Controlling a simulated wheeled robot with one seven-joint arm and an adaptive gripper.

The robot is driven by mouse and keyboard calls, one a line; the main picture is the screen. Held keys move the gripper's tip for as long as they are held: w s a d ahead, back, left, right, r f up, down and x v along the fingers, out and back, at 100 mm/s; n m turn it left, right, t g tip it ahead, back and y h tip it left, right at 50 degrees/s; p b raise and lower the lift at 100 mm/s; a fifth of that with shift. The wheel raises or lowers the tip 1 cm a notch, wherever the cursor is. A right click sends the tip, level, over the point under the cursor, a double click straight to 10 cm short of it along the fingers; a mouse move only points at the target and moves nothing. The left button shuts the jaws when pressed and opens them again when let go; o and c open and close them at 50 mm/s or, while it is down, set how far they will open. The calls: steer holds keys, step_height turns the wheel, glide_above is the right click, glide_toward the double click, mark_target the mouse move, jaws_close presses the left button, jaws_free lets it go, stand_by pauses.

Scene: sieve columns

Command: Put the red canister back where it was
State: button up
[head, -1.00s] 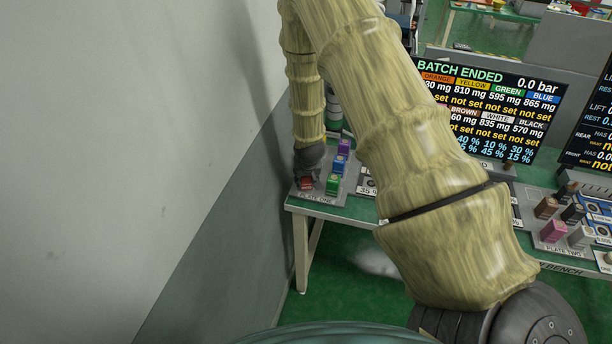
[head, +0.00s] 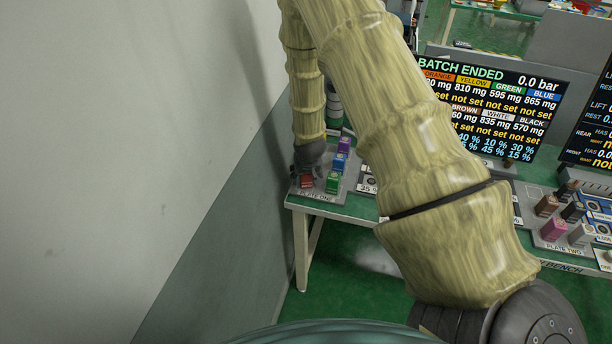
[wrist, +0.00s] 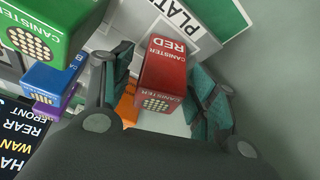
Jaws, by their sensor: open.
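The red canister (wrist: 164,70) stands between the spread fingers of my gripper (wrist: 160,92) in the wrist view, with a gap visible on both sides. In the head view the red canister (head: 306,181) is on the front left of plate one (head: 318,195), with my gripper (head: 308,160) just above and behind it. The gripper is open. What lies under the red canister is hidden.
An orange canister (wrist: 127,104) is close behind the left finger. Green (head: 333,182), blue (head: 340,162) and purple (head: 344,146) canisters stand to the right on plate one. The wall (head: 215,190) is close on the left. Plate two (head: 560,247) is far right.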

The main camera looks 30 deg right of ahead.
steer(key=b+v, duration=0.3)
steer(key=v, duration=0.8)
steer(key=shift+r+b, duration=0.25)
steer(key=shift+b, duration=0.15)
steer(key=shift+s+a, duration=0.1)
steer(key=shift+a, duration=0.05)
